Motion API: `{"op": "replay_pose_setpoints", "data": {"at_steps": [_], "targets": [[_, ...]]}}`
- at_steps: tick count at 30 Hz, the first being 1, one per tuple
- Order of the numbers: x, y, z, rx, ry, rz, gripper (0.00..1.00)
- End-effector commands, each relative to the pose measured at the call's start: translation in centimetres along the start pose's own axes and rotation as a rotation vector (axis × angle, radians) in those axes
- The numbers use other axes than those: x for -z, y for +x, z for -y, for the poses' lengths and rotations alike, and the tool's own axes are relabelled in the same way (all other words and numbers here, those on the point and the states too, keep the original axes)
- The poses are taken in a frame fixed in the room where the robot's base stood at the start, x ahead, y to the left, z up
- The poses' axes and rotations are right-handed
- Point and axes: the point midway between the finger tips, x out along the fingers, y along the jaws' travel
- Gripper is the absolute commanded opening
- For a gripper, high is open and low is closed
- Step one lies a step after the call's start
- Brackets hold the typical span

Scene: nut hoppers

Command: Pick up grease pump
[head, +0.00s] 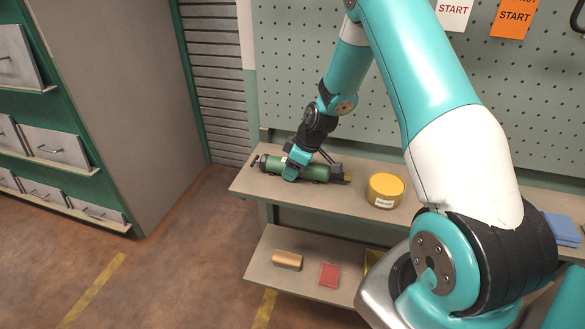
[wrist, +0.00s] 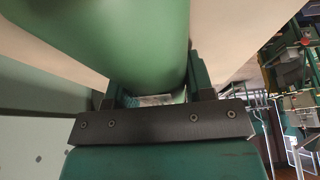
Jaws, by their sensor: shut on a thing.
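The grease pump (head: 314,173) is a dark green cylinder with dark ends. It lies on its side on the upper shelf (head: 250,184), near the shelf's left end. My gripper (head: 291,172) reaches down over its left part and is shut on its body. In the wrist view the green barrel of the grease pump (wrist: 125,35) fills the upper middle, between the two fingers of my gripper (wrist: 155,88). The fingertips are partly hidden behind the barrel. I cannot tell whether the pump is clear of the shelf.
A yellow tin (head: 385,191) stands right of the pump. A pegboard (head: 300,75) rises behind the shelf. The lower shelf (head: 310,252) holds a wooden-backed brush (head: 287,260) and a red block (head: 329,275). A drawer cabinet (head: 110,100) stands at left, with open floor between.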

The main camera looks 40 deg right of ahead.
Motion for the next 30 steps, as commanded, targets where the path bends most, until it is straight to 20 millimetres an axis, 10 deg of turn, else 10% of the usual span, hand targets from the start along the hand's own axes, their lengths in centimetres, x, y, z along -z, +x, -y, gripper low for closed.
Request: {"op": "replay_pose_setpoints", "data": {"at_steps": [8, 30], "targets": [[0.9, -2.0, -0.1, -0.005, -0.003, -0.004, 0.06], [7.5, -18.0, -0.1, -0.003, -0.002, -0.003, 0.06]]}}
